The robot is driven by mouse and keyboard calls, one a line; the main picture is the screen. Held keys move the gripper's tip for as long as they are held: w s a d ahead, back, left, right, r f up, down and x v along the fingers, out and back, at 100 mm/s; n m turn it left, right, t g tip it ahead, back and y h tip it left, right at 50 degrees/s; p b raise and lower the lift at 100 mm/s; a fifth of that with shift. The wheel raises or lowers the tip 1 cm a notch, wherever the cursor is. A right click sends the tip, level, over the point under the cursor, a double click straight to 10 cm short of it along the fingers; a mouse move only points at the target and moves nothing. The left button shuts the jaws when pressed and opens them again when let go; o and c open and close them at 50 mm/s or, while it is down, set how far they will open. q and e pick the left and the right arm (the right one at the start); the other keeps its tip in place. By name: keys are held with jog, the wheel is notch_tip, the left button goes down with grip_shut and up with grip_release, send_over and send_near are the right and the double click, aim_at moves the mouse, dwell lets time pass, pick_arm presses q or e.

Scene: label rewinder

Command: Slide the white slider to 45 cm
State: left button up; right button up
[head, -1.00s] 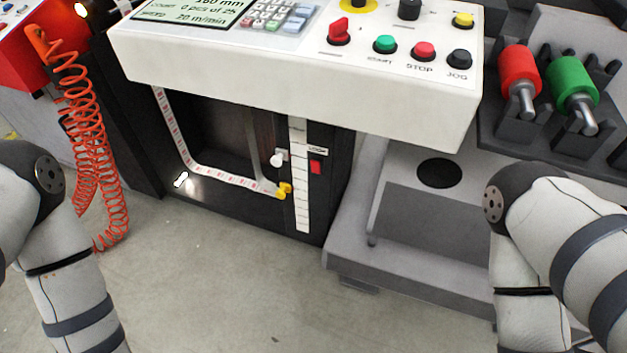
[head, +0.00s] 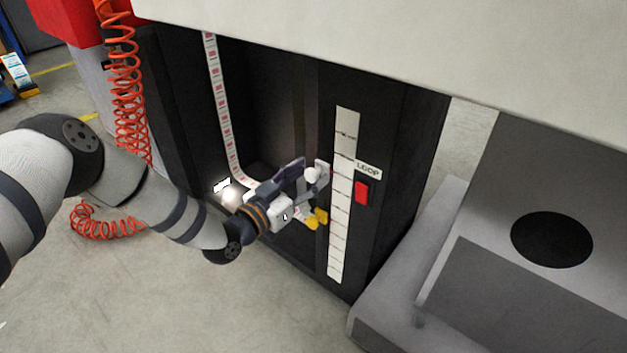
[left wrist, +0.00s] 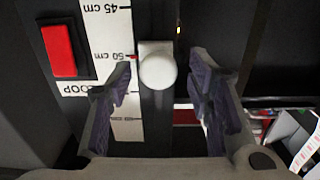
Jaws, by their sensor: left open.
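The white slider has a round knob (head: 311,174) on a small plate, on the dark machine front beside the white scale (head: 342,225). In the left wrist view the knob (left wrist: 158,70) is near the middle. Its red pointer is at about the 50 cm mark on the scale (left wrist: 112,30), and the 45 cm mark is higher in that picture. My left gripper (head: 306,181) is open at the slider. In the left wrist view its dark fingers (left wrist: 158,88) stand on either side of the knob, with gaps visible. My right gripper is out of view.
A red switch (head: 361,192) and LOOP label (head: 368,170) are right of the scale. A yellow part (head: 318,217) is just below the slider. A printed label strip (head: 222,110) runs down the left. The white console (head: 420,50) overhangs above. An orange coiled hose (head: 126,90) hangs left.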

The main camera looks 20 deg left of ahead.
pick_arm(q)
jog(key=shift+w+d, duration=0.3)
jog(key=shift+w, duration=0.35)
grip_shut()
notch_tip(320, 180, down, 5)
jog(key=b, duration=0.3)
jog(key=shift+a+f, duration=0.1)
jog(key=shift+f, duration=0.1)
jog(key=shift+r, duration=0.2)
grip_release()
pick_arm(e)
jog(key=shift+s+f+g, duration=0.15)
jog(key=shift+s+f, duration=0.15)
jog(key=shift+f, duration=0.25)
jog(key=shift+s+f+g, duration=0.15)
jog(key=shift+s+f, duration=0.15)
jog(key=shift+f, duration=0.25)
pick_arm(q)
jog(key=v, duration=1.2)
